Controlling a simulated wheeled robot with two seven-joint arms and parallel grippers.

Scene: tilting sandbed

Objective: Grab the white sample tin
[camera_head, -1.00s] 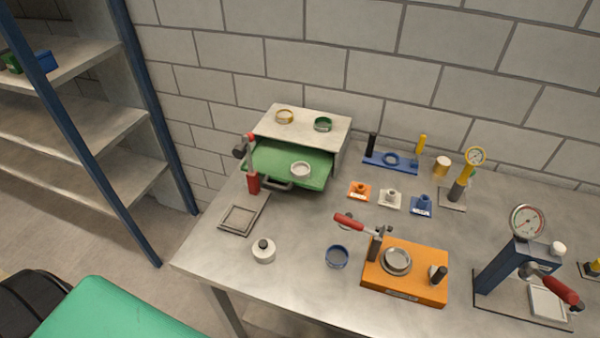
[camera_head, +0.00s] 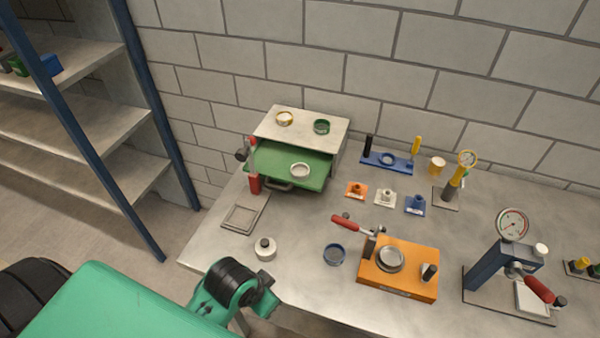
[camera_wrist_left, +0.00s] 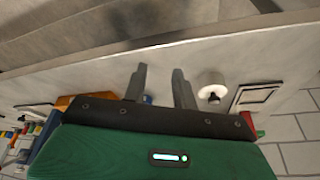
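The white sample tin (camera_head: 300,170) appears as a small, pale round open tin on the green tray (camera_head: 262,161) of the grey box, towards the back left of the bench. My left arm enters at the lower left of the head view; its fingers are not clearly visible there. In the left wrist view my left gripper (camera_wrist_left: 160,70) has its two fingers apart with nothing between them. It is by the bench's front edge, well short of the tin. I cannot make out the tin in the wrist view. My right gripper is not in view.
A white round piece with a black knob (camera_head: 265,249), a blue tin (camera_head: 334,254) and an orange clamp base (camera_head: 398,285) stand on the bench (camera_head: 300,225).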

